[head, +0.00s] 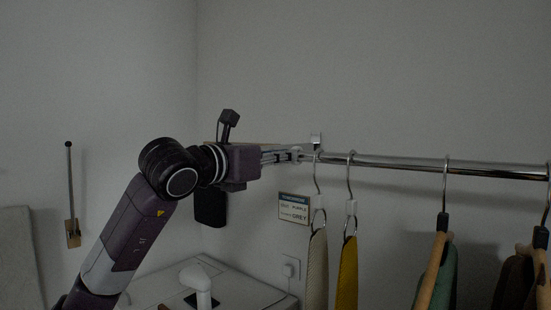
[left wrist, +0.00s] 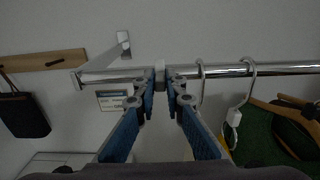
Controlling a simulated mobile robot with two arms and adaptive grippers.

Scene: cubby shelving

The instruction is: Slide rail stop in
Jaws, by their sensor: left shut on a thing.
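The chrome rail (head: 400,163) runs across the right half of the head view and across the left wrist view (left wrist: 225,71). The rail stop (left wrist: 161,71) is a small grey collar around the rail in the left wrist view, between the fingertips of my left gripper (left wrist: 160,80). That gripper (head: 297,154) is shut on the stop near the rail's left end. In the head view the fingers hide most of the stop. The rail's free end (left wrist: 76,81) shows left of the fingers. My right gripper is out of view.
Hangers hang right of the stop, the nearest by its hook (head: 318,175), with beige and yellow garments (head: 348,270). A wall bracket (left wrist: 123,43) stands above the rail. A label sign (head: 293,208) is on the wall below. A white cabinet top (head: 240,287) lies lower down.

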